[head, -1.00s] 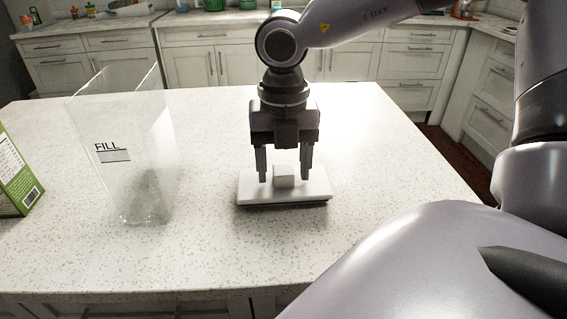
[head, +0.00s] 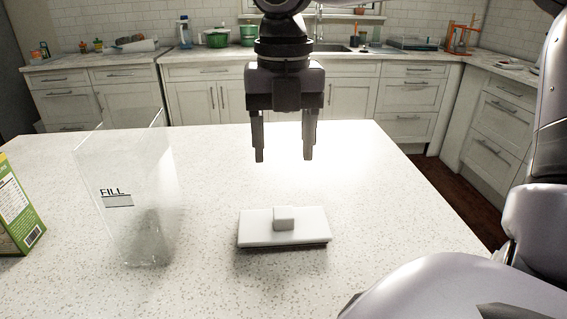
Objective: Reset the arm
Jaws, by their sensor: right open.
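My right gripper (head: 284,158) hangs in the upper middle of the head view, fingers pointing down. Its two fingers are apart with nothing between them. Below it and apart from it, a white flat block with a small white knob on top (head: 257,228) lies on the speckled white counter (head: 340,285). The block has a dark underside. My left gripper is not in view.
A clear container marked FILL (head: 110,225) stands on the counter to the left. A green box (head: 22,205) stands at the far left edge. The counter right of the block is clear. Cabinets and a sink counter line the back wall.

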